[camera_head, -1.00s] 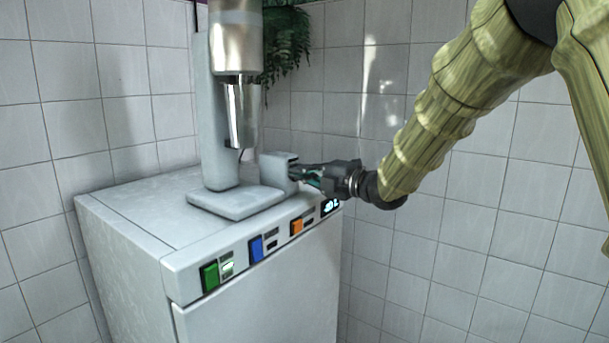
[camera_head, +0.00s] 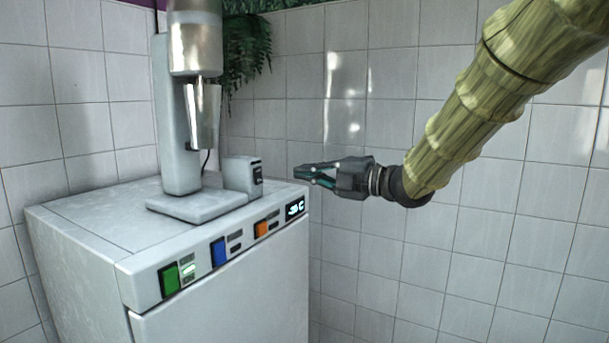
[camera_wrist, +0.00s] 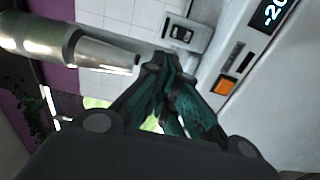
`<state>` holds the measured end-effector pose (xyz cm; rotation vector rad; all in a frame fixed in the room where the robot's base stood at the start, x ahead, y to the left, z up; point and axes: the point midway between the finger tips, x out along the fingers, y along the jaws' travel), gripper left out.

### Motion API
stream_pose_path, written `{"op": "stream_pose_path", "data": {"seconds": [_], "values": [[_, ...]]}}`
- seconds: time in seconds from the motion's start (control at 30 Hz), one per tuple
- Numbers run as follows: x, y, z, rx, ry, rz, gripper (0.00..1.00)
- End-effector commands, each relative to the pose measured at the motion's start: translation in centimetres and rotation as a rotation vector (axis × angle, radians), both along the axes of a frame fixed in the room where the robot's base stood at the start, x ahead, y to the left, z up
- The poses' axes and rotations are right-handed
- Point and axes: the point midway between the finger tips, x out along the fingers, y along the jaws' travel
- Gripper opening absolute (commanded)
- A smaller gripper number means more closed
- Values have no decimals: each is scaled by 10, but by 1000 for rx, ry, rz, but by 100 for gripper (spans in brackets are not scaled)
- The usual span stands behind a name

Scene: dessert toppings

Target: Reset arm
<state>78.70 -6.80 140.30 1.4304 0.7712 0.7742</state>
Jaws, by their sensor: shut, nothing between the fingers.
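My gripper (camera_head: 303,173) is shut and empty in the head view. It hangs in the air to the right of the mixer's small switch box (camera_head: 243,177), with a clear gap between them. In the wrist view its closed fingers (camera_wrist: 160,62) show at the middle. The switch box with its dark switch (camera_wrist: 181,32) lies beyond the fingertips there. My arm runs from the gripper up to the upper right of the head view.
A grey mixer (camera_head: 178,115) with a metal cup (camera_head: 203,112) stands on a white cabinet (camera_head: 80,215). The cabinet front has green (camera_head: 169,279), blue (camera_head: 219,251) and orange (camera_head: 261,229) buttons and a lit display (camera_head: 295,208). A plant (camera_head: 245,50) hangs behind. Space before the right tiled wall is free.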

Motion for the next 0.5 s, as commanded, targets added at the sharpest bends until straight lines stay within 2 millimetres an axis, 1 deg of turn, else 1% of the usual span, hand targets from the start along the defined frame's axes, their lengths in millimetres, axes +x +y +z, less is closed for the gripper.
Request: {"op": "stream_pose_path", "data": {"seconds": [0.17,0.27,0.37,0.47,0.5], "values": [[0,0,0,0,0,-1,0],[2,-1,-6,7,14,-7,0],[8,-3,-30,31,72,-31,0],[16,-8,-73,79,179,-82,0],[19,-11,-95,102,233,-107,0]]}}
